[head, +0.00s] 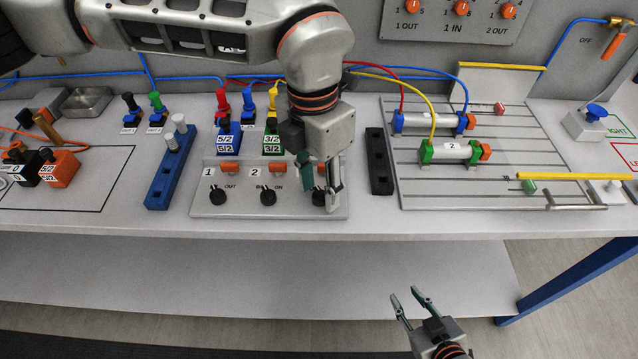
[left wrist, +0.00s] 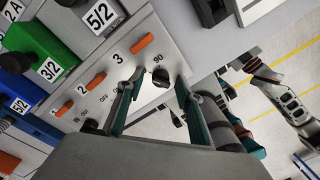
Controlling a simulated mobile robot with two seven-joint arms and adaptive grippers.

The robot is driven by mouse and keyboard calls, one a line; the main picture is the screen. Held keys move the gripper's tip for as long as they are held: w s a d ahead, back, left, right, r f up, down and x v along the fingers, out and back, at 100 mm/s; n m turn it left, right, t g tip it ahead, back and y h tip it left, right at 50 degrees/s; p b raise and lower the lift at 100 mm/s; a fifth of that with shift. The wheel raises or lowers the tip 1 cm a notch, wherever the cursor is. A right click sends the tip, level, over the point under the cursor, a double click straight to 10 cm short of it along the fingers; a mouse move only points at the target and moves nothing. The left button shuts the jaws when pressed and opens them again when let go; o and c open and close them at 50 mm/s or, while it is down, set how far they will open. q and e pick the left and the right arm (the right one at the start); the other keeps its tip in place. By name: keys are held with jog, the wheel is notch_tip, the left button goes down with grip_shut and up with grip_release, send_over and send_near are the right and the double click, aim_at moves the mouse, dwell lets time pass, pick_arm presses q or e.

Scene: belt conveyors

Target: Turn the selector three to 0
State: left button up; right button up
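Selector three is a black knob (left wrist: 160,77) on the grey panel, beside a "90" mark and below the "3" label and its orange piece (left wrist: 142,44). My left gripper (head: 332,202) points down at the right end of the panel. In the left wrist view its two fingers are apart, one on each side of the knob; contact cannot be told. In the head view the gripper largely hides selector three. The direction of the knob's pointer is unclear. My right gripper (head: 408,305) is open and empty, low in front of the bench.
Selectors one (head: 217,194) and two (head: 268,196) sit left on the same panel. A black block (head: 379,162) stands just right of it, then a slotted plate (head: 480,191) with cylinders. A blue block (head: 168,172) is at the left. Valves with hoses stand behind.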

aim_at(316, 187)
pick_arm(q)
jog(key=shift+r, duration=0.1)
notch_tip(316, 187, up, 12)
jog(key=shift+w+a, duration=0.25)
pick_arm(e)
jog(key=shift+s+f, duration=0.15)
jog(key=shift+s, duration=0.1)
dwell(0.4)
